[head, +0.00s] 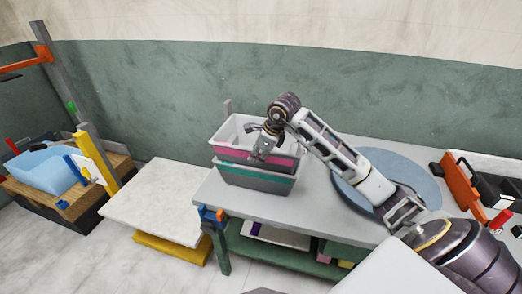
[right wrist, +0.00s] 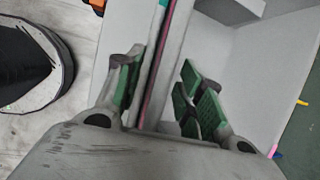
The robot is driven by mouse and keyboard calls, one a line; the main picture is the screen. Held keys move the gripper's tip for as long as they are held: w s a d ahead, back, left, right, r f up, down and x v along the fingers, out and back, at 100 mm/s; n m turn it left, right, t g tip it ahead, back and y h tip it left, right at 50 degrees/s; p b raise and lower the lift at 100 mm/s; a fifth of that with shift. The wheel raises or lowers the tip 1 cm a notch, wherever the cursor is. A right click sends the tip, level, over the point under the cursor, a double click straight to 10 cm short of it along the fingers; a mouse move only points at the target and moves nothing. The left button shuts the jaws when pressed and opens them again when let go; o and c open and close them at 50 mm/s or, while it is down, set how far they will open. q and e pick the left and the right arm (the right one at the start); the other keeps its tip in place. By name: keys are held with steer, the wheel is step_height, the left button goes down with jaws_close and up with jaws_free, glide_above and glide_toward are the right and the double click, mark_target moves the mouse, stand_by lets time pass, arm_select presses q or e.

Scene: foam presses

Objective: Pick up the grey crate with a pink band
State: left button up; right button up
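The grey crate with a pink band (head: 230,154) sits on top of a second grey crate with a teal band (head: 238,176), at the left part of the grey table. My right gripper (head: 262,151) is at the near right part of the pink-banded crate's rim. In the right wrist view, my right gripper (right wrist: 160,92) is open, with its green-padded fingers on either side of the crate's wall (right wrist: 162,62). The left finger is close to the wall, and a gap shows on the other side. I cannot tell whether either pad touches. My left gripper is not in view.
The grey table (head: 315,210) has a round blue-grey disc (head: 405,172) under my right arm. An orange-and-black holder (head: 465,187) stands at the far right. A white-topped stack (head: 160,200) is left of the table. A light blue bin (head: 45,170) stands at the far left.

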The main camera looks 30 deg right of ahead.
steer(key=shift+x, duration=0.85)
steer(key=shift+w+f, duration=0.25)
steer(key=shift+f, duration=0.35)
jaws_close()
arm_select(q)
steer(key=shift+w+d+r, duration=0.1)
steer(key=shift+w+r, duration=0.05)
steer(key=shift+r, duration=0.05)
